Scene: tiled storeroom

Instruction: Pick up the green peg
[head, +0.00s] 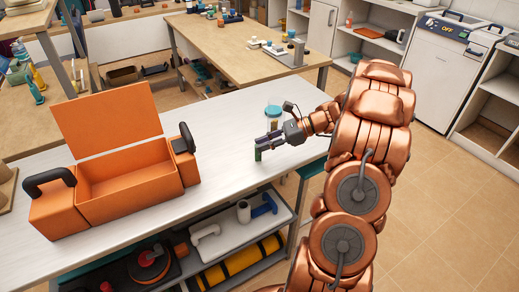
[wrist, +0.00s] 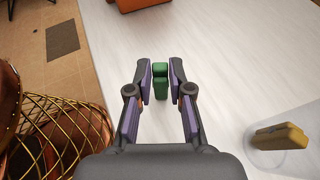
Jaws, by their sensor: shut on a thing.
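The green peg (head: 258,154) is at the right end of the white table, close to its front edge, at the tips of my gripper (head: 263,146). In the wrist view the green peg (wrist: 161,82) is between the two fingertips of my gripper (wrist: 160,80). The fingers are shut on it. It looks upright, and whether its lower end touches the table is hard to tell.
An open orange toolbox (head: 128,190) stands on the white table (head: 225,160) to the left. A clear container (wrist: 278,148) with a yellowish thing in it stands beside my gripper. A gold wire basket (wrist: 65,135) shows at the left of the wrist view. Table between toolbox and peg is clear.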

